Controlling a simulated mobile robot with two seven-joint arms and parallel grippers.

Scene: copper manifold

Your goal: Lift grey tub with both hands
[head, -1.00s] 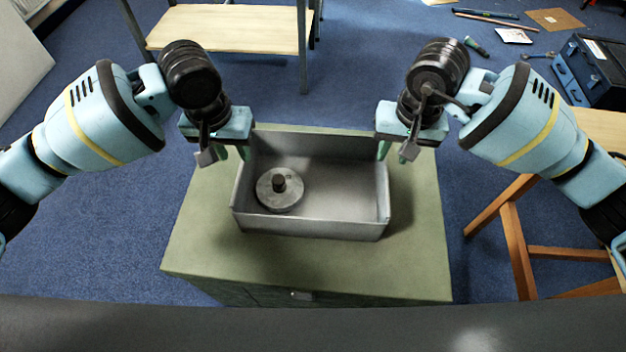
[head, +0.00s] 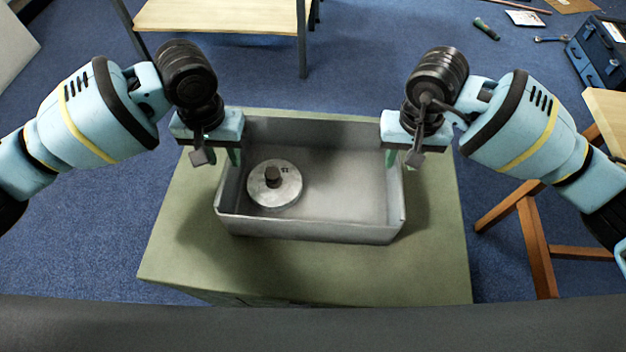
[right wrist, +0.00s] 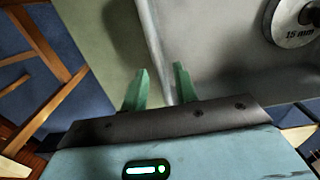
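The grey tub (head: 310,228) sits on a green-topped cabinet, with a round metal weight (head: 274,184) inside at its left. My right gripper (head: 400,158) is at the right wall. In the right wrist view its two green fingers (right wrist: 160,72) are apart, one on each side of the wall's rim, with a gap visible.
The green cabinet top (head: 300,270) has free room in front of and beside the tub. A wooden-topped table (head: 220,15) stands behind. A wooden trestle (head: 530,230) stands at the right, with a blue toolbox (head: 600,50) beyond on the blue carpet.

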